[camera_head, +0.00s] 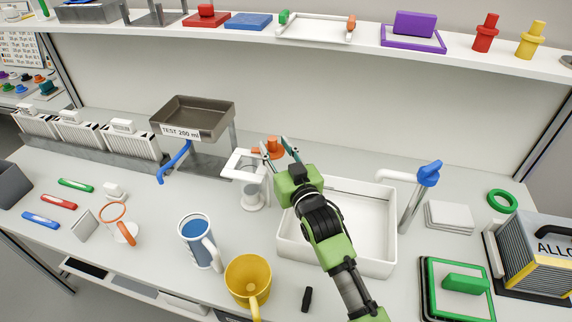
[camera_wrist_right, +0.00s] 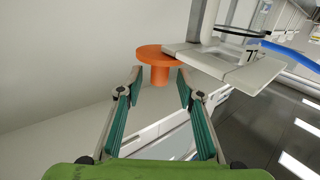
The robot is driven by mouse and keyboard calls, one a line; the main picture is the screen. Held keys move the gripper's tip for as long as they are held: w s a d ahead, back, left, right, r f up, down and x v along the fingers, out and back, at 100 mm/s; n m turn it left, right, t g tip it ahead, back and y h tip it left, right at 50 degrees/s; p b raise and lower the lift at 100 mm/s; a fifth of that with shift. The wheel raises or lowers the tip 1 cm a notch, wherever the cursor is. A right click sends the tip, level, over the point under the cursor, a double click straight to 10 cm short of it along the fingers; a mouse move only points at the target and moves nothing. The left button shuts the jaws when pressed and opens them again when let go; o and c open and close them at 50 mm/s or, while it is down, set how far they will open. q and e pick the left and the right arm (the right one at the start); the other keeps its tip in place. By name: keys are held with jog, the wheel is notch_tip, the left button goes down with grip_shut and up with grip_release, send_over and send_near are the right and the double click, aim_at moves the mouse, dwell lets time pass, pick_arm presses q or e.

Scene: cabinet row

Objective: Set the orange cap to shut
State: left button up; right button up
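The orange cap (camera_head: 272,148) shows at the upper right of a white stand-like fixture (camera_head: 240,164) on the counter. In the right wrist view the orange cap (camera_wrist_right: 160,52) has a wide round disc and a narrower stem, beside the fixture's white plate (camera_wrist_right: 235,66). My right gripper (camera_head: 278,150) reaches in from the lower right. In the wrist view its two teal fingers (camera_wrist_right: 159,74) are open, with the stem between their tips and gaps visible on both sides. My left gripper is not in view.
A white basin (camera_head: 386,215) lies under my right arm, with a blue-handled tap (camera_head: 428,174) right of it. A grey tray with a blue spout (camera_head: 195,116) stands left of the fixture. A blue-filled mug (camera_head: 198,240) and yellow mug (camera_head: 248,280) stand in front.

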jog(key=v, duration=0.9)
jog(key=shift+s, duration=0.15)
jog(key=shift+d, duration=0.1)
jog(key=c, duration=0.8)
jog(key=shift+w+d+m, duration=0.15)
jog(key=shift+w+m, duration=0.05)
jog(key=shift+m, duration=0.5)
grip_shut()
jog(key=w+d+m, duration=0.4)
jog(key=d+m, duration=0.1)
jog(key=m, duration=1.2)
jog(key=p+x, duration=0.1)
jog(key=x, duration=0.8)
jog(key=s+a+p, duration=0.2)
jog(key=a, duration=0.1)
jog(key=shift+a, duration=0.2)
